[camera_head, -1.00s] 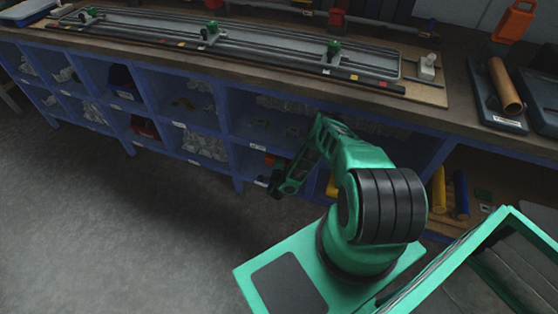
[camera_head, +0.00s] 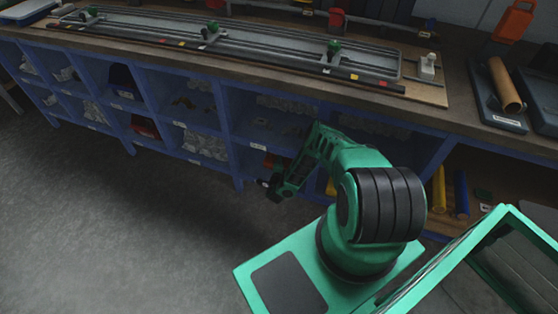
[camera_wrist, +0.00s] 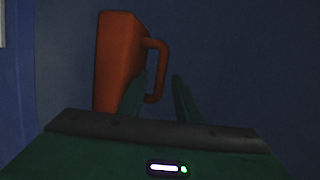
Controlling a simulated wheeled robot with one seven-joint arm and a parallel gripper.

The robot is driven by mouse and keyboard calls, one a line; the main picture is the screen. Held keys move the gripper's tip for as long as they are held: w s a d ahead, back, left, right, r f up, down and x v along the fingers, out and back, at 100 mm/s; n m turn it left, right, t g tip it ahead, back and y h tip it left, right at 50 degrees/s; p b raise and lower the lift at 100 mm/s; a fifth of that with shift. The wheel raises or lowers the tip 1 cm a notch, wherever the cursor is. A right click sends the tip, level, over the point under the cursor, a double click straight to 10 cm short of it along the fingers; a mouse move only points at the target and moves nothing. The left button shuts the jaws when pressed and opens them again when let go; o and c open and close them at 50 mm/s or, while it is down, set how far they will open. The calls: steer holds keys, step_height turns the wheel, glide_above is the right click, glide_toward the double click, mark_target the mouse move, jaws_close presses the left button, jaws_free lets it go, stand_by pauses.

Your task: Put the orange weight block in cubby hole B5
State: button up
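The orange weight block (camera_wrist: 117,60), with a loop handle (camera_wrist: 164,65), shows in the wrist view inside a dark blue space, close in front of my gripper (camera_wrist: 159,80). My two green fingers stand apart, and the handle's outer bar shows between them. The left finger overlaps the block's lower right edge. I cannot tell whether the fingers touch the handle. The cubby labels are too small to read.
The blue cubby shelf (camera_head: 237,160) runs under a long workbench (camera_head: 455,108). Several cubbies hold clear bags; one holds a red bin (camera_head: 145,127). Yellow (camera_head: 438,190) and blue (camera_head: 461,194) cylinders stand at the right. The floor (camera_head: 120,235) in front is clear.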

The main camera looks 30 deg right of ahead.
steer(key=v, duration=1.2)
stand_by(0.3)
